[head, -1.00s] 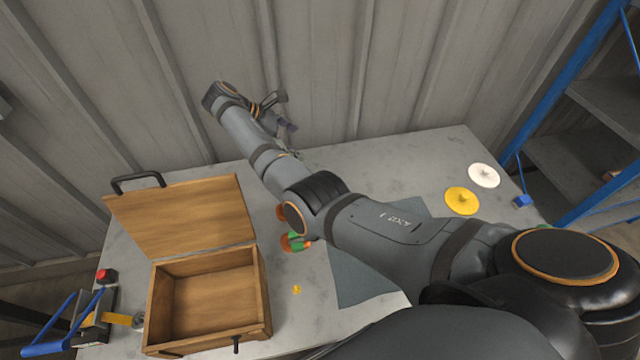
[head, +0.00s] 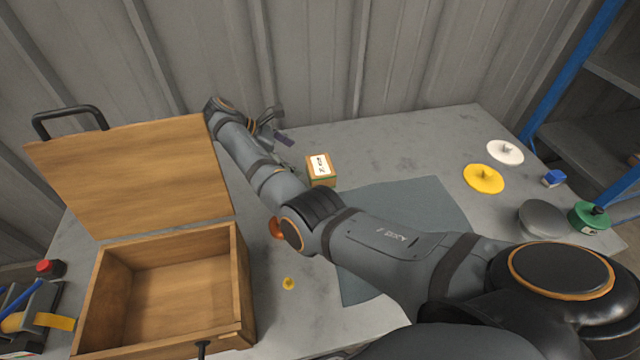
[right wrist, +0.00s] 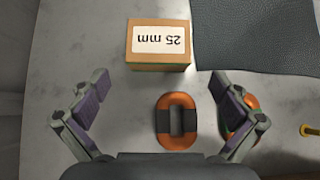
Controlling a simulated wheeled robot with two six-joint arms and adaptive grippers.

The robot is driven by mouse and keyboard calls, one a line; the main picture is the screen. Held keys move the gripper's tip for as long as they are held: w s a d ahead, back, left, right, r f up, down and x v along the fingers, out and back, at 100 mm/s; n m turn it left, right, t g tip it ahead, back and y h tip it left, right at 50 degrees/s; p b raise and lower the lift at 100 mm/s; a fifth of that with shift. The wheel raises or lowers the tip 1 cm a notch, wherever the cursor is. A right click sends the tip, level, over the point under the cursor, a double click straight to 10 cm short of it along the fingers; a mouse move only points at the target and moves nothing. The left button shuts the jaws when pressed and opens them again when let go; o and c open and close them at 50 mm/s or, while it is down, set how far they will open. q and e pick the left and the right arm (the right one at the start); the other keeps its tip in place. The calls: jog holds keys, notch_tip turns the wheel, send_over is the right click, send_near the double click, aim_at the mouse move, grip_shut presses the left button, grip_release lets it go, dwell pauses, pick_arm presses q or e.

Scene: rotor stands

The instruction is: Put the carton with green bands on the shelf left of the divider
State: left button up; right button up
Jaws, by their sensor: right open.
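A small tan carton (head: 320,172) with a green band and a white label stands on the table, just right of my right forearm. It also shows in the right wrist view (right wrist: 158,45), where its label reads 25 mm upside down. My right gripper (head: 282,125) is open and empty above the table's back edge, left of the carton in the head view. In the right wrist view the spread fingers (right wrist: 160,85) point toward the carton, which lies beyond the fingertips. A blue rack with grey shelves (head: 590,140) is at the right edge; no divider shows. My left gripper is out of view.
An open wooden box (head: 243,290) stands at the left. An orange ring with a dark middle (right wrist: 176,105) lies near the gripper. A dark mat (head: 430,200), yellow disc (head: 484,180), white disc (head: 505,153) and green object (head: 590,217) lie to the right.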

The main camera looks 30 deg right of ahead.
aim_at(313, 166)
jog(key=b+x, duration=0.3)
jog(key=x, duration=0.2)
jog(key=shift+a, duration=0.1)
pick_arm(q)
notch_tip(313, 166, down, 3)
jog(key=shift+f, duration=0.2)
pick_arm(e)
jog(key=shift+s+d+f, duration=0.1)
jog(key=shift+d, duration=0.2)
jog(key=x, duration=0.2)
jog(key=b+x, duration=0.1)
jog(key=x, duration=0.2)
jog(key=shift+w, duration=0.25)
jog(key=shift+c, duration=0.7)
jog(key=c, duration=1)
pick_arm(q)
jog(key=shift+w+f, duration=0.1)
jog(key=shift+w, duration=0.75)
pick_arm(e)
jog(key=shift+c, duration=0.2)
